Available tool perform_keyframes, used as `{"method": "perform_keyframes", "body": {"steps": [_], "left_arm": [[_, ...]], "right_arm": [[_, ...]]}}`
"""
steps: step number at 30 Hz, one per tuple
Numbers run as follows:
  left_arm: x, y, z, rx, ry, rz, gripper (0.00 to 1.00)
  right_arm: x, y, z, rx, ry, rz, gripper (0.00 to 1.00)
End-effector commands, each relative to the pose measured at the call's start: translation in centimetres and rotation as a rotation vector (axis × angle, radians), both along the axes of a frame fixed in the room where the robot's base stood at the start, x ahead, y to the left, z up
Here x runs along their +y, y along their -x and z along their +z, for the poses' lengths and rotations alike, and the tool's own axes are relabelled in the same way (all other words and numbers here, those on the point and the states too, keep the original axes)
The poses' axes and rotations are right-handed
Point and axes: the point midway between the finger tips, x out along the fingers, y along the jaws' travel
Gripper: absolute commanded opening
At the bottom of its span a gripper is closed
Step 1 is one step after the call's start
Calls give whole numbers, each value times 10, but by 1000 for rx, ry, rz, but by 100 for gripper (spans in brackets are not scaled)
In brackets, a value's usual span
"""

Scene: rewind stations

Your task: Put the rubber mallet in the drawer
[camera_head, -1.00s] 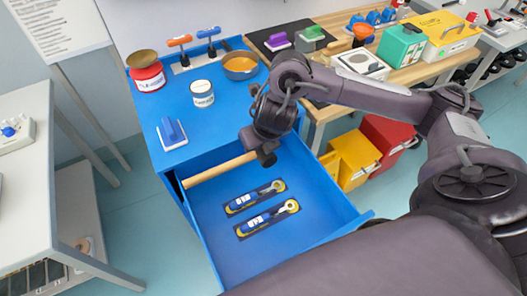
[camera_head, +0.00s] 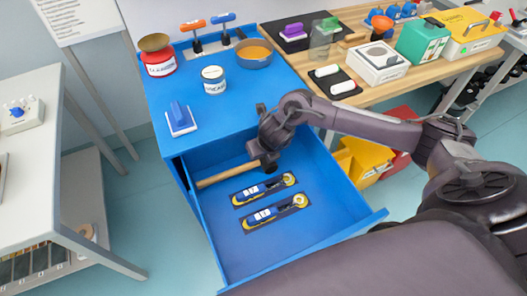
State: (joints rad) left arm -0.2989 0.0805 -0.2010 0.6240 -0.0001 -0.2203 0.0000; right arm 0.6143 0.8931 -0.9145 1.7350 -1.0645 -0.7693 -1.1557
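The rubber mallet shows as a light wooden handle (camera_head: 226,174) slanting across the back left of the open blue drawer (camera_head: 245,250). Its left end lies just inside the drawer's left wall. My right gripper (camera_head: 262,160) is at the handle's right end, low over the back of the drawer, and appears shut on it. The mallet's head cannot be told clearly from the dark gripper parts there. Two blue-and-yellow tools in dark trays (camera_head: 263,190) (camera_head: 275,214) lie on the drawer floor in front of the handle. My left gripper is out of view.
The drawer's front floor is clear.

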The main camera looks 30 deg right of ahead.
Motion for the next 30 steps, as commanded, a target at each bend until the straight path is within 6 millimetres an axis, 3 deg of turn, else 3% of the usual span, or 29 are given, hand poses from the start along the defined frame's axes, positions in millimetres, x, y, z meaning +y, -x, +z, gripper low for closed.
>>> {"method": "perform_keyframes", "body": {"steps": [12,13,17,26,30], "left_arm": [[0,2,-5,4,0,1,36],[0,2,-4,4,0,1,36],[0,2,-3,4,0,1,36],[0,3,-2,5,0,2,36],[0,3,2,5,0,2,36]], "right_arm": [[0,1,-9,0,1,1,2],[-1,1,-8,1,2,0,42],[-1,2,-8,2,2,0,59],[-1,2,-6,2,2,0,60],[0,4,5,0,1,3,60]]}}
